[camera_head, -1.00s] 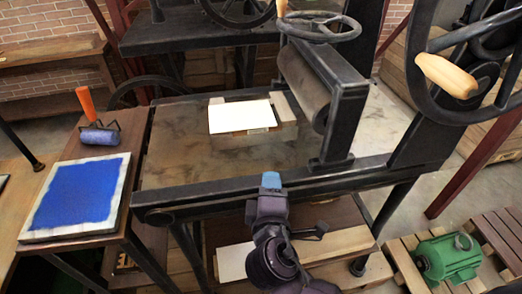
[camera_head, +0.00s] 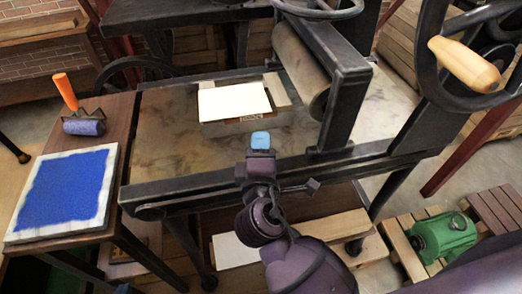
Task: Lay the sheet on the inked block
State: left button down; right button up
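A plain white sheet-like rectangle (camera_head: 234,101) lies flat on the press bed (camera_head: 165,140). It sits on top of a low block, whose front side (camera_head: 232,128) shows below its near edge; whether that block is inked cannot be seen. My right gripper (camera_head: 260,140) is in front of it, near the front rail of the press, with its blue fingertips pointing toward the block. The fingertips look like one blue piece from here, so I cannot tell whether they are open. They appear apart from the sheet. My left gripper is not in view.
A blue-inked slab (camera_head: 65,190) and an orange-handled roller (camera_head: 83,125) are on the left side table. The press roller (camera_head: 302,75) stands right of the sheet. A large handwheel has a wooden handle (camera_head: 465,65). A pale board or sheet (camera_head: 233,251) lies on the lower shelf.

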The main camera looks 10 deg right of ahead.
aim_at(262, 113)
jog(key=x, duration=0.9)
jog(key=shift+w+d, duration=0.1)
jog(key=shift+w, duration=0.05)
jog(key=shift+c, duration=0.2)
grip_shut()
